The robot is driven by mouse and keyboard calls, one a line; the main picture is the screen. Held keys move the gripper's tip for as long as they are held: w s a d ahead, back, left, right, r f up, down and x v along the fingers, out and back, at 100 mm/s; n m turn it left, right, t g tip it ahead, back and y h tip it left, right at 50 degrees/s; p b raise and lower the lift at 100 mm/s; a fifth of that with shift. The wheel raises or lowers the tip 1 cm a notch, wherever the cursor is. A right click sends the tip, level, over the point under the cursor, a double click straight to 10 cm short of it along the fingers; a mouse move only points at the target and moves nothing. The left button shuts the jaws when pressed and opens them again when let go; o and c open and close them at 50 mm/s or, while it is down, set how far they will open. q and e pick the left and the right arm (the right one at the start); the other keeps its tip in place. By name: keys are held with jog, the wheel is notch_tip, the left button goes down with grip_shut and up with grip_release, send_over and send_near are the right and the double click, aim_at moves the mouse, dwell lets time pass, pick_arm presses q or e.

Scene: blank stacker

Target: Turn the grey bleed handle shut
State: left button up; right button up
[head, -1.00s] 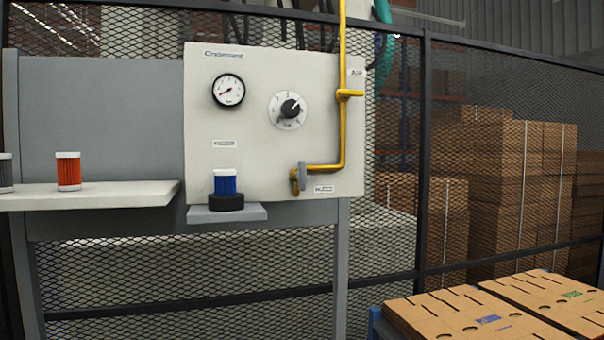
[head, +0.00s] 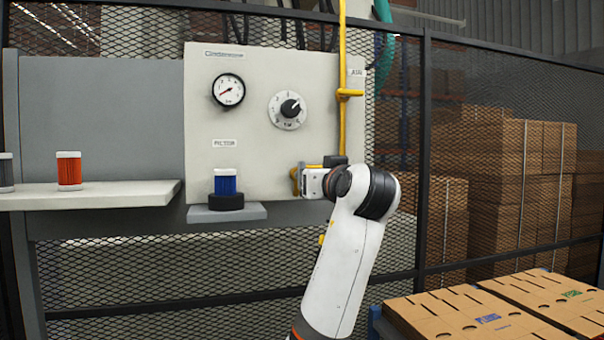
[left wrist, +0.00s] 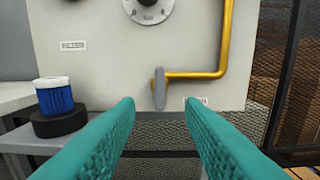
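The grey bleed handle (left wrist: 160,88) stands upright at the lower end of the yellow pipe (left wrist: 228,40) on the white panel. My left gripper (left wrist: 159,104) is open and empty, with its teal fingers spread to either side of the handle in the left wrist view. The handle shows beyond the fingertips; I cannot tell how far. My right gripper is not in view.
A blue filter (head: 225,182) stands in a black cup on a small shelf to the left. A red filter (head: 69,171) stands further left.

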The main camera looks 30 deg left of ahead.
pick_arm(q)
jog(key=p+x, duration=0.7)
jog(key=x, duration=0.4)
jog(key=shift+a+r, duration=0.15)
jog(key=shift+r, duration=0.05)
jog(key=shift+w+a+f, duration=0.15)
jog(key=shift+w+a, duration=0.1)
jog(key=shift+w, duration=0.05)
grip_shut()
